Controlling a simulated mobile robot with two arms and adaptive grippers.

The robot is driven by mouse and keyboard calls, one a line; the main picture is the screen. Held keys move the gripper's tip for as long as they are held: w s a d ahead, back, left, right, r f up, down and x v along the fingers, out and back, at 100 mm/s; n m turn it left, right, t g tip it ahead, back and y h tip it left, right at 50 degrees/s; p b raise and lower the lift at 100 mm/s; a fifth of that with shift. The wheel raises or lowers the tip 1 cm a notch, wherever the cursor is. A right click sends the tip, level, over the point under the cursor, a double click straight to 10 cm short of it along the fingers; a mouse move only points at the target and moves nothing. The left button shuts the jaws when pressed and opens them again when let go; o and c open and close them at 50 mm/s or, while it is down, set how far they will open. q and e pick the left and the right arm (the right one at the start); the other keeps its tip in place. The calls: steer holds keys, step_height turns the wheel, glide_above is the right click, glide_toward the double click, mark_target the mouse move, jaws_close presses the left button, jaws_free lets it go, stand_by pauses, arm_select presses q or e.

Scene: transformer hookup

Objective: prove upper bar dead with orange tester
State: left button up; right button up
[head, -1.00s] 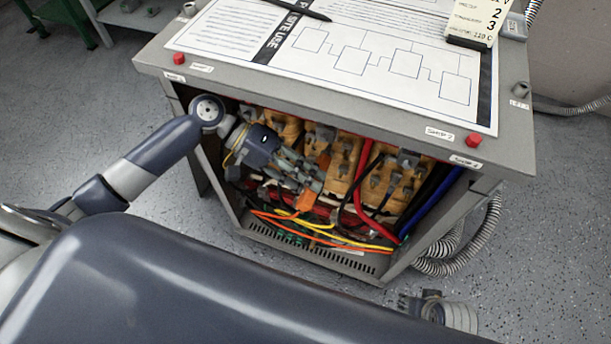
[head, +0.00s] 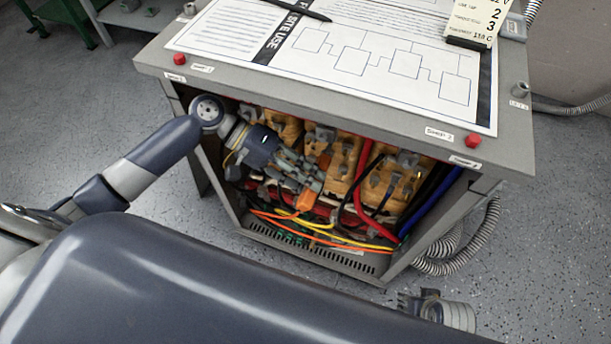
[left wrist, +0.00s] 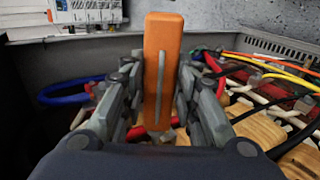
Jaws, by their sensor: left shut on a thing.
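My left gripper (head: 308,182) reaches into the open front of the grey cabinet and is shut on the orange tester (head: 305,200). In the left wrist view the orange tester (left wrist: 161,65) stands upright between the two grey fingers (left wrist: 160,100), its long face towards the camera. Its lower end is near red and white parts; I cannot tell whether it touches anything. I cannot make out the upper bar for certain among the wires and behind the gripper. My right gripper (head: 412,302) hangs low at the bottom right, outside the cabinet, and its jaw state is unclear.
Tan blocks (head: 345,165) fill the cabinet behind the gripper. Red cable (head: 362,175), blue cable (head: 425,205) and yellow and orange wires (head: 330,235) crowd the opening. The cabinet top (head: 490,145) overhangs it. The speckled floor at right is clear around a grey corrugated hose (head: 485,235).

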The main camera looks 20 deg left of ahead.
mark_target(299, 203)
arm_select(q)
steer(key=shift+w, duration=0.1)
arm_select(e)
steer(key=shift+s+f, duration=0.25)
steer(key=shift+f, duration=0.1)
stand_by(0.3)
arm_select(q)
steer(key=shift+r, duration=0.1)
arm_select(e)
steer(key=shift+w+r, duration=0.1)
steer(key=shift+r, duration=0.05)
arm_select(q)
steer(key=shift+s+p, duration=0.25)
steer(key=shift+p, duration=0.05)
steer(key=shift+s+p, duration=0.5)
steer(key=shift+s, duration=0.25)
steer(key=shift+s+p, duration=0.55)
steer(key=shift+s, duration=0.3)
steer(key=shift+s+a+p, duration=0.1)
steer(key=shift+s+p, duration=0.6)
steer(key=shift+s, duration=0.35)
steer(key=shift+s+p, duration=0.4)
steer(key=shift+s, duration=0.3)
arm_select(e)
steer(key=s+d+f+g, duration=0.1)
steer(key=s+f, duration=0.7)
steer(key=f, duration=0.6)
steer(key=shift+s, duration=0.25)
